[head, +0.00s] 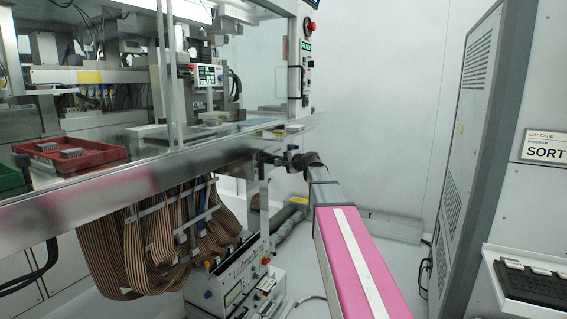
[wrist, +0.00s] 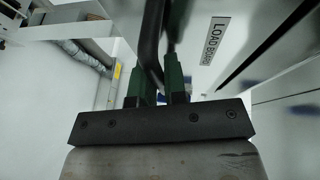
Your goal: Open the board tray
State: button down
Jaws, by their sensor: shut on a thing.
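The board tray (wrist: 235,45) shows in the wrist view as a pale panel at the upper right. It carries a label (wrist: 214,41) reading LOAD BOARD. A dark curved bar (wrist: 154,40), which looks like the tray's handle, runs down between my gripper's green fingers. My gripper (wrist: 160,88) is shut on this bar. In the head view my gripper (head: 268,157) is small and dark at the end of my pink arm, at the machine's front edge. The handle and tray front cannot be made out clearly there.
A metal work deck (head: 130,178) runs along the left, with a red bin (head: 70,154) on it. Ribbon cables (head: 160,240) hang below, beside a white instrument box (head: 235,285). A grey cabinet (head: 472,150) stands at the right. Floor between them is partly clear.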

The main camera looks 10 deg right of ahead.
jog(key=s+d, duration=1.1)
jog(key=d, duration=0.5)
jog(key=s+d, duration=1.2)
jog(key=d, duration=0.4)
jog(key=shift+s, duration=0.25)
jog(key=shift+d, duration=0.1)
jog(key=c, duration=1.5)
grip_release()
jog(key=shift+o, duration=0.2)
jog(key=v, duration=1)
jog(key=shift+s+d, duration=0.25)
jog(key=shift+s, duration=0.05)
jog(key=shift+r, duration=0.1)
